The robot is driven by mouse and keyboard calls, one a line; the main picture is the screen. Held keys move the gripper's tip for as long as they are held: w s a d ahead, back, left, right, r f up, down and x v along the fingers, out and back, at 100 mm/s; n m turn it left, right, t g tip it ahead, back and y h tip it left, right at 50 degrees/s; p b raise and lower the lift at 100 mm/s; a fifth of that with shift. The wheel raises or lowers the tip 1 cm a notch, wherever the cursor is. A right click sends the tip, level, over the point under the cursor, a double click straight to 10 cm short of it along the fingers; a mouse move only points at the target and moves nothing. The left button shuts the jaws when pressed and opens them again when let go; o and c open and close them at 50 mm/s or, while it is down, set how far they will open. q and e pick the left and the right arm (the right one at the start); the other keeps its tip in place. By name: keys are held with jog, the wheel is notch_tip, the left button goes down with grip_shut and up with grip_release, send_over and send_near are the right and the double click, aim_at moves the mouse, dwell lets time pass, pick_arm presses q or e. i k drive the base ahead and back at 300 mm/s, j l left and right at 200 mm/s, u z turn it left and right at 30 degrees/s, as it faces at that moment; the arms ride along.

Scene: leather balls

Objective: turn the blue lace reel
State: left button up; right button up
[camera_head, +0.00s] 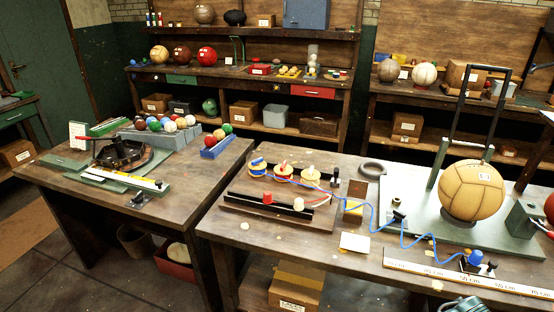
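The blue lace reel (258,166) stands at the left end of a row of three reels on a dark wooden board (240,199) on the right-hand bench. Its side shows blue lace over a pale yellowish body. A red-topped reel (284,171) and a pale-topped reel (311,175) stand to its right. A blue lace (372,212) runs from the reels rightward across the bench to a blue piece (475,258) near the ruler. Neither of my grippers can be made out, and nothing touches the blue reel.
A black rail (270,205) with a red block and a pale knob lies in front of the reels. A tan ball (472,190) stands on a green plate at right. A white card (354,242) lies near the front. A teal-grey thing (466,304) is cut off at the bottom edge.

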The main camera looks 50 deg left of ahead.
aim_at(257, 165)
jog(key=u, duration=2)
